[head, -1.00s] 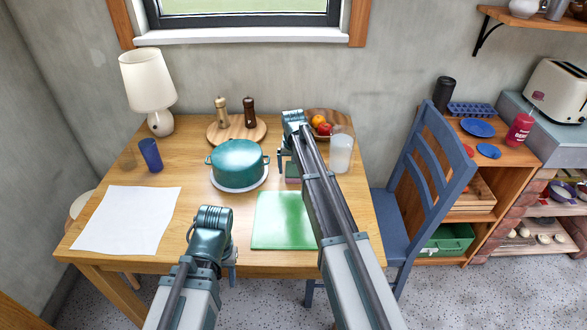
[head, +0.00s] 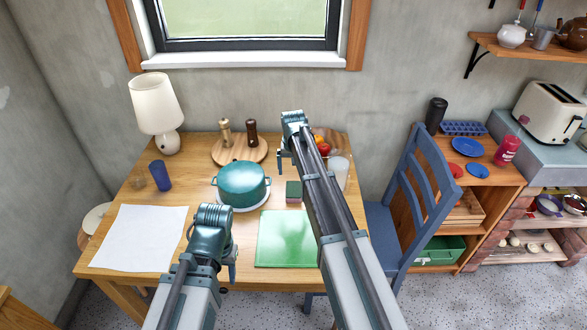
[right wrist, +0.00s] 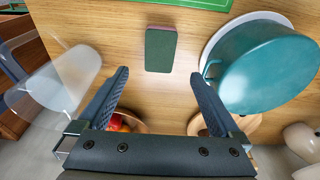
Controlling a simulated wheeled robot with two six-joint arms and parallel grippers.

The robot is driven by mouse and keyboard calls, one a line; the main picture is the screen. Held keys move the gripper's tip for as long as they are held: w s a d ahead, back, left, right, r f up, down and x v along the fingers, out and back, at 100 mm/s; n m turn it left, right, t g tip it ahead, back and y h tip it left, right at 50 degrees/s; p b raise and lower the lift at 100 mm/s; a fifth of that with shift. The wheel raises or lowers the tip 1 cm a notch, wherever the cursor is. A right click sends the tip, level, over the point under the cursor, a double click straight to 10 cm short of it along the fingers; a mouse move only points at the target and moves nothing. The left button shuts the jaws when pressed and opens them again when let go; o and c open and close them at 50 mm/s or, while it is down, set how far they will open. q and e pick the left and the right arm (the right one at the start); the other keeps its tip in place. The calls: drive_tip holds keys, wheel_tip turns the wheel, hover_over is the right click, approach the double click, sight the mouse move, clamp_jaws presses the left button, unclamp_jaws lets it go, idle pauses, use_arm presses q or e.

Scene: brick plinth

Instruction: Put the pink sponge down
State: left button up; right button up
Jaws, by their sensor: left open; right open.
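The pink sponge (head: 293,191) lies on the wooden table between the teal pot and the green cutting board (head: 287,238); its dark green face is up and a pinkish edge shows. In the right wrist view the sponge (right wrist: 160,48) lies flat, beyond the fingertips and apart from them. My right gripper (head: 283,160) is over the table by the pot; in the right wrist view its two fingers (right wrist: 158,78) are spread, with nothing between them. My left gripper (head: 211,245) is open over the front part of the table, with no object seen in it.
The teal pot (head: 240,184) stands left of the sponge. A translucent cup (head: 340,172) is on the right, partly behind my right arm. A fruit plate, a board with two mills (head: 238,153), a blue cup (head: 160,176) and white paper (head: 140,238) are also on the table.

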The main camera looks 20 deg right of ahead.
drive_tip(key=s+a+n, duration=0.2)
drive_tip(key=s+a, duration=0.3)
drive_tip(key=s, duration=0.6)
drive_tip(key=s+a+n+g, duration=0.1)
drive_tip(key=s+a, duration=0.4)
drive_tip(key=s, duration=0.7)
drive_tip(key=s+a+n+g, duration=0.1)
drive_tip(key=s+a+n, duration=0.3)
drive_tip(key=s, duration=0.7)
drive_tip(key=shift+s+a+h, duration=0.15)
drive_tip(key=shift+a+h, duration=0.25)
drive_tip(key=shift+a, duration=0.7)
